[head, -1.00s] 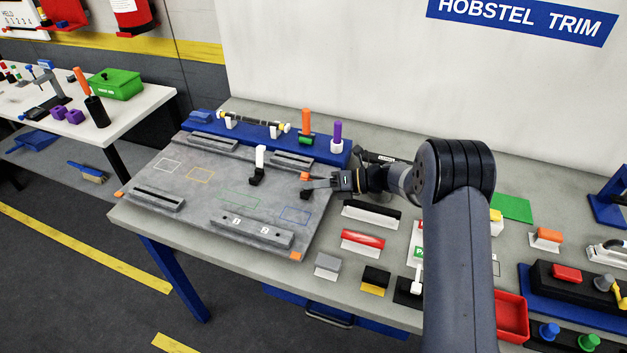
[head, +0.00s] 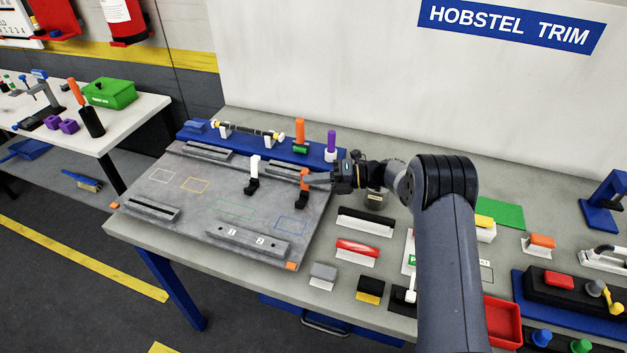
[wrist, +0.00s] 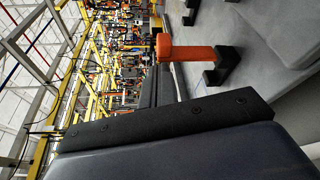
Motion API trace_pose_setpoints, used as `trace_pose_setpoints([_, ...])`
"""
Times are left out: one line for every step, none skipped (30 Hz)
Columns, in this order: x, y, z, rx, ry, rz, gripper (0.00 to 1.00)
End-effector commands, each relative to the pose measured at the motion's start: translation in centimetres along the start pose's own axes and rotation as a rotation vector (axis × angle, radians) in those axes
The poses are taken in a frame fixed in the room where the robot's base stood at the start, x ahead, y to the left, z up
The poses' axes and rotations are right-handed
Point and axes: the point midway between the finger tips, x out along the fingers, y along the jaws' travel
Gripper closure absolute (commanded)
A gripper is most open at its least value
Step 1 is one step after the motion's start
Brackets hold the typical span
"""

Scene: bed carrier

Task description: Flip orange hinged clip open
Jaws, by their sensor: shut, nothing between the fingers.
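The orange hinged clip (head: 304,178) stands roughly upright from its black base (head: 302,198) on the grey board. In the wrist view the orange arm (wrist: 188,52) extends from its black base (wrist: 222,66); that picture is turned on its side. My gripper (head: 314,179) is shut and empty, its tips right beside the clip's right side. I cannot tell whether they touch it. A white clip (head: 254,168) on a black base stands upright to the left of the orange one.
The grey board (head: 165,205) carries grey rails (head: 247,240) and outlined rectangles. Behind it a blue strip (head: 325,153) holds an orange peg (head: 299,130) and a purple peg (head: 331,141). Several blocks, including a red-topped one (head: 357,248), stand right of the board.

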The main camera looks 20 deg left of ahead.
Motion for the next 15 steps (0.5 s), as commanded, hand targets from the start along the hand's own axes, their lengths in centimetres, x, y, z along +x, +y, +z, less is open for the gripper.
trace_pose_setpoints([0.0, 0.2, 0.1, -0.001, 0.0, 0.0, 1.0])
trace_pose_setpoints([0.0, 0.3, 0.1, -0.002, 0.0, 0.0, 1.0])
trace_pose_setpoints([-0.1, 0.6, 0.2, -0.002, 0.0, 0.0, 1.0])
trace_pose_setpoints([-0.1, 0.9, 0.3, -0.003, 0.0, 0.0, 1.0])
trace_pose_setpoints([-0.2, 1.3, 0.5, -0.004, 0.0, 0.0, 1.0])
trace_pose_setpoints([-0.2, 1.8, 0.7, -0.004, 0.0, 0.0, 1.0])
trace_pose_setpoints([-0.3, 2.3, 0.8, -0.004, 0.0, 0.0, 1.0])
trace_pose_setpoints([-0.4, 2.9, 1.1, -0.006, -0.001, -0.001, 1.0])
trace_pose_setpoints([-0.5, 3.6, 1.4, -0.005, -0.001, -0.001, 1.0])
trace_pose_setpoints([-0.5, 4.2, 1.6, -0.006, -0.001, -0.001, 1.0])
trace_pose_setpoints([-0.6, 4.7, 1.7, -0.005, 0.0, -0.001, 1.0])
trace_pose_setpoints([-0.7, 5.5, 2.0, -0.005, 0.0, 0.0, 1.0])
trace_pose_setpoints([-0.8, 6.0, 2.2, -0.005, 0.0, 0.0, 1.0])
trace_pose_setpoints([-0.8, 6.5, 2.4, -0.003, 0.0, 0.0, 1.0])
trace_pose_setpoints([-0.9, 7.1, 2.6, -0.004, 0.0, 0.0, 1.0])
